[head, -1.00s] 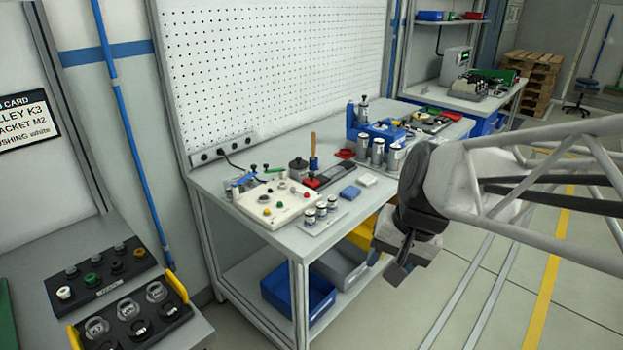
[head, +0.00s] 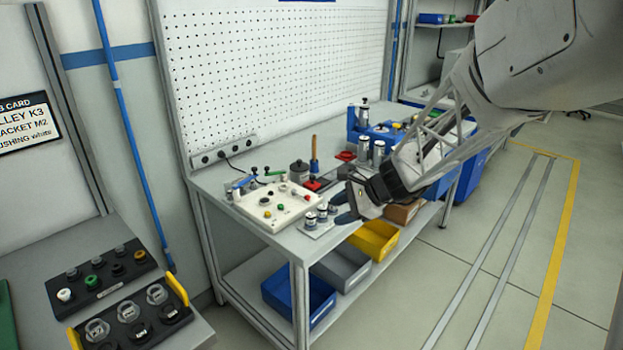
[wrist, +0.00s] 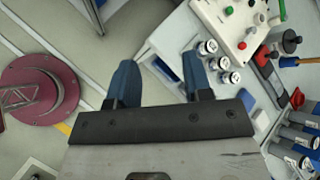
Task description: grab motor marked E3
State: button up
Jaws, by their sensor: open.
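Three short silver cylinders with dark and white ends stand on a light plate (head: 318,232) at the bench's front edge; the middle one (head: 322,215) also shows in the wrist view (wrist: 219,63). Taller silver cylinders (head: 363,148) stand by a blue fixture farther back, and show at the right of the wrist view (wrist: 302,116). No E3 mark is legible on any of them, so I cannot tell which motor it is. My gripper (head: 342,208) is open and empty, its blue fingers just right of the short cylinders. In the wrist view the fingers (wrist: 160,62) have nothing between them.
A white control box (head: 272,203) with coloured buttons sits left of the short cylinders. Blue (head: 318,296), grey (head: 342,268) and yellow (head: 374,240) bins lie below the benchtop. A black tray of bushings (head: 100,278) and one of pulleys are at front left. The right floor is clear.

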aim_at(323, 207)
jog(key=w+d+f+m+t, duration=0.1)
jog(key=w+f+m, duration=0.2)
jog(key=w, duration=0.2)
jog(key=w+d+f+m+t+y, duration=0.1)
jog(key=w+f+m, duration=0.2)
jog(key=w, duration=0.3)
jog(key=w+f+m+t, duration=0.2)
jog(key=w+f+m, duration=0.1)
jog(key=w+f, duration=0.2)
jog(key=shift+w+d+f+y, duration=0.2)
jog(key=shift+w+d+y, duration=0.1)
jog(key=shift+w+d, duration=0.1)
jog(key=shift+w+d+f+m+t, duration=0.15)
jog(key=shift+w+f+m+t, duration=0.15)
jog(key=shift+w+f+m, duration=0.15)
jog(key=shift+x, duration=1.25)
jog(key=shift+x, duration=2.6)
jog(key=shift+s+f, duration=0.1)
jog(key=shift+c, duration=0.3)
